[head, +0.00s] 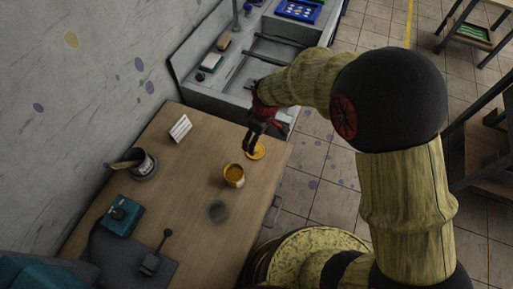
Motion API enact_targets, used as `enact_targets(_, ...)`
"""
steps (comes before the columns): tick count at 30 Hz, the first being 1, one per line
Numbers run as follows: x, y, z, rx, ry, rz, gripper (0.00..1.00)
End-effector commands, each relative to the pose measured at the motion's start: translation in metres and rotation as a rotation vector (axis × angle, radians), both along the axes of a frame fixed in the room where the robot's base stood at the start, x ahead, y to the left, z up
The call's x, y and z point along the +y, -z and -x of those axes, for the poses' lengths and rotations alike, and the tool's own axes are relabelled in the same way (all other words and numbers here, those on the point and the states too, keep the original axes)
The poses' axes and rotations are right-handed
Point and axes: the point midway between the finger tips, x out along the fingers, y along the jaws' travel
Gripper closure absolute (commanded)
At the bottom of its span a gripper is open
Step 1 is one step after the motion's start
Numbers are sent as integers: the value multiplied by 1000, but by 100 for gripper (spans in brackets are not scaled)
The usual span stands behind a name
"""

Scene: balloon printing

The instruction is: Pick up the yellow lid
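The yellow lid (258,152) is a small round disc lying flat on the wooden table near its far right corner. My gripper (250,145) is at the lid's left edge in the head view, with dark fingers pointing down. The fingers partly overlap the lid in the picture; I cannot tell whether they touch it. Whether the fingers are open or shut is too small to make out.
An orange-yellow jar (234,176) stands on the wooden table (190,200), close to the lid. A sink counter (232,95) adjoins the table's far side.

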Motion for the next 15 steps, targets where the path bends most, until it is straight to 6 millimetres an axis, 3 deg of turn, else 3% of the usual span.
enact_targets(15,5,48,0,4,-8,2,27)
